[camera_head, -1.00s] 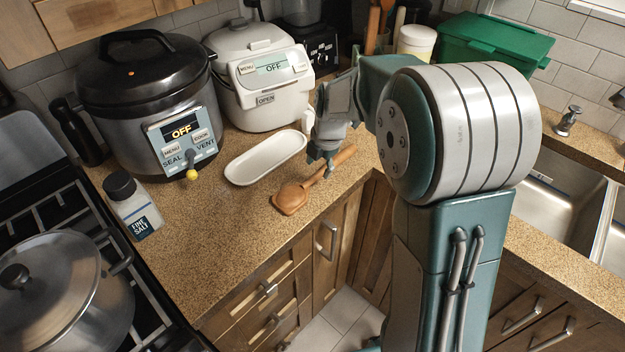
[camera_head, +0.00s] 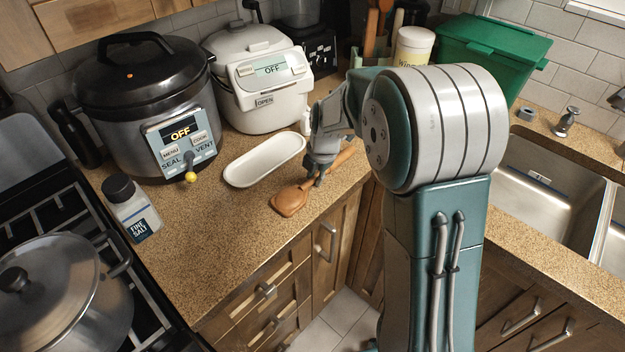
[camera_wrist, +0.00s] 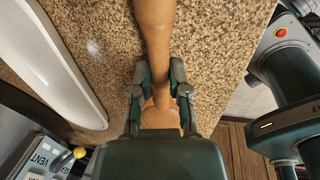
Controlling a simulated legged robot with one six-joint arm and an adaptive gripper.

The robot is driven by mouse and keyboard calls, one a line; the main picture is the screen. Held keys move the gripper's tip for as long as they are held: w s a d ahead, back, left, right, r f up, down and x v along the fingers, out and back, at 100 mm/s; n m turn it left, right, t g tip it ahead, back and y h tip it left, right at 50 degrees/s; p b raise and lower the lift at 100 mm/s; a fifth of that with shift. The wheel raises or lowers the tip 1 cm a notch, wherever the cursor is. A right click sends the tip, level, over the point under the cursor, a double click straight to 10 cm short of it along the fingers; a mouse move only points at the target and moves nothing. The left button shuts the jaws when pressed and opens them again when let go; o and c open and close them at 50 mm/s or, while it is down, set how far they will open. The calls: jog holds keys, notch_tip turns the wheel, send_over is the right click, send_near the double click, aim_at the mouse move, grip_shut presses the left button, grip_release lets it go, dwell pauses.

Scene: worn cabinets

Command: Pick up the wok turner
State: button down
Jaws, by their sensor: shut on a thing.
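The wok turner (camera_head: 289,201) is a brown wooden tool lying on the speckled counter near its front edge. Its broad head points to the lower left and its handle runs to the upper right. My gripper (camera_head: 317,178) is down at the middle of the turner. In the wrist view my gripper (camera_wrist: 161,95) is shut on the turner's handle (camera_wrist: 155,40), with one finger on each side. Part of the turner is hidden behind the gripper body. The turner appears to be at counter level.
A white oval dish (camera_head: 264,160) lies close beside the turner. A black pressure cooker (camera_head: 140,95), a white rice cooker (camera_head: 258,80) and a salt bottle (camera_head: 132,208) stand on the counter. A sink (camera_head: 545,190) is at right, a pot (camera_head: 60,290) on the stove at left.

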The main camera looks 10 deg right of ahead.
jog(key=shift+r, duration=0.25)
jog(key=r, duration=0.3)
jog(key=shift+s+r, duration=0.1)
jog(key=shift+s, duration=0.1)
jog(key=s+r, duration=0.9)
jog(key=s, duration=0.4)
jog(key=shift+s+d+r, duration=0.15)
jog(key=shift+s+d, duration=0.2)
